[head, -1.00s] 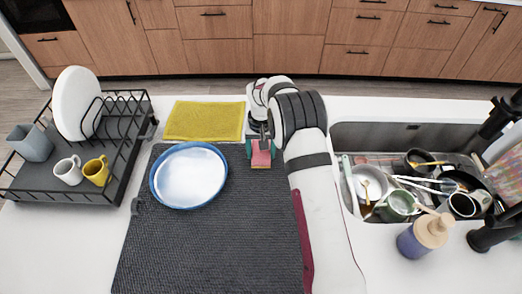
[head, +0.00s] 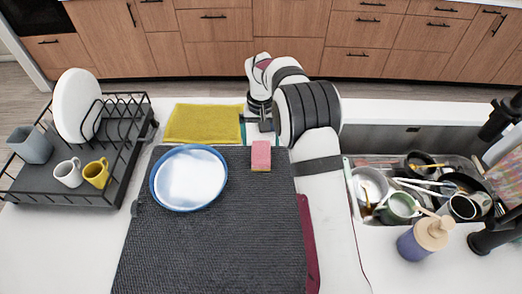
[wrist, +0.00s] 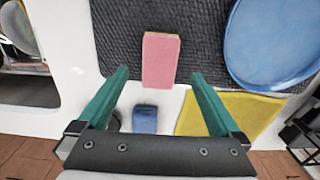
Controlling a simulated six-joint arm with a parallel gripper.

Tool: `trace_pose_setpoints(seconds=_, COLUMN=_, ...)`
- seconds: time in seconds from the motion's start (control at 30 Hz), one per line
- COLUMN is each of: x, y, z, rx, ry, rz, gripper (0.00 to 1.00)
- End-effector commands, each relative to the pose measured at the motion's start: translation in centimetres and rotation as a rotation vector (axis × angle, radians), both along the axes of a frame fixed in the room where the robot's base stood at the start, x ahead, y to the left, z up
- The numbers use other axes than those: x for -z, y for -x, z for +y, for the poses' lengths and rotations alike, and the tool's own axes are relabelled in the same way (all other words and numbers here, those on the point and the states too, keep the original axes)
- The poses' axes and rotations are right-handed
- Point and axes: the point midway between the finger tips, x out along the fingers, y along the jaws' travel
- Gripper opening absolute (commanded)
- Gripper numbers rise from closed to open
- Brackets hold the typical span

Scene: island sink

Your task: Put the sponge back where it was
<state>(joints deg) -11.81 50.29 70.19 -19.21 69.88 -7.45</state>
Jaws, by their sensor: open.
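The pink sponge (head: 261,154), with a thin yellow layer, lies flat on the dark ribbed mat (head: 225,240), at the mat's far right edge. It also shows in the wrist view (wrist: 161,60), beyond my fingertips. My gripper (head: 257,132) is open and empty on the far side of the sponge, apart from it. In the wrist view its two teal fingers (wrist: 160,76) are spread wide with nothing between them. My arm hides part of the counter behind the sponge.
A blue-rimmed plate (head: 188,178) lies on the mat, left of the sponge. A yellow cloth (head: 203,122) lies behind it. A small blue object (wrist: 145,118) sits on the counter.

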Motion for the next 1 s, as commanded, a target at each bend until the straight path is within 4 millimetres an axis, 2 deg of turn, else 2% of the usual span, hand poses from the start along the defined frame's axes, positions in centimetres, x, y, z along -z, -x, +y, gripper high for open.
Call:
trace_pose_setpoints(seconds=0.1, x=-2.8, y=-0.1, z=0.0, rx=0.000, ry=0.000, rz=-0.003, gripper=1.00)
trace_pose_setpoints(seconds=0.2, x=-4.2, y=0.0, z=0.0, rx=-0.001, ry=0.001, rz=-0.001, gripper=1.00)
trace_pose_setpoints(seconds=0.4, x=-5.1, y=0.1, z=-0.1, rx=0.002, ry=0.000, rz=0.000, gripper=1.00)
trace_pose_setpoints(seconds=0.47, x=-6.2, y=0.9, z=-0.5, rx=0.017, ry=-0.005, rz=0.000, gripper=1.00)
trace_pose_setpoints(seconds=0.5, x=-7.6, y=2.0, z=-1.1, rx=0.037, ry=-0.011, rz=0.001, gripper=1.00)
trace_pose_setpoints(seconds=0.57, x=-10.3, y=5.0, z=-2.3, rx=0.084, ry=-0.026, rz=0.004, gripper=1.00)
trace_pose_setpoints(seconds=0.63, x=-13.6, y=10.1, z=-3.9, rx=0.156, ry=-0.048, rz=0.011, gripper=1.00)
trace_pose_setpoints(seconds=0.73, x=-16.2, y=19.0, z=-5.8, rx=0.268, ry=-0.084, rz=0.024, gripper=1.00)
trace_pose_setpoints(seconds=0.8, x=-16.4, y=25.1, z=-6.6, rx=0.340, ry=-0.106, rz=0.034, gripper=1.00)
trace_pose_setpoints(seconds=0.9, x=-15.1, y=31.8, z=-7.0, rx=0.421, ry=-0.131, rz=0.046, gripper=1.00)
trace_pose_setpoints(seconds=1.0, x=-13.7, y=35.5, z=-7.0, rx=0.468, ry=-0.145, rz=0.054, gripper=1.00)
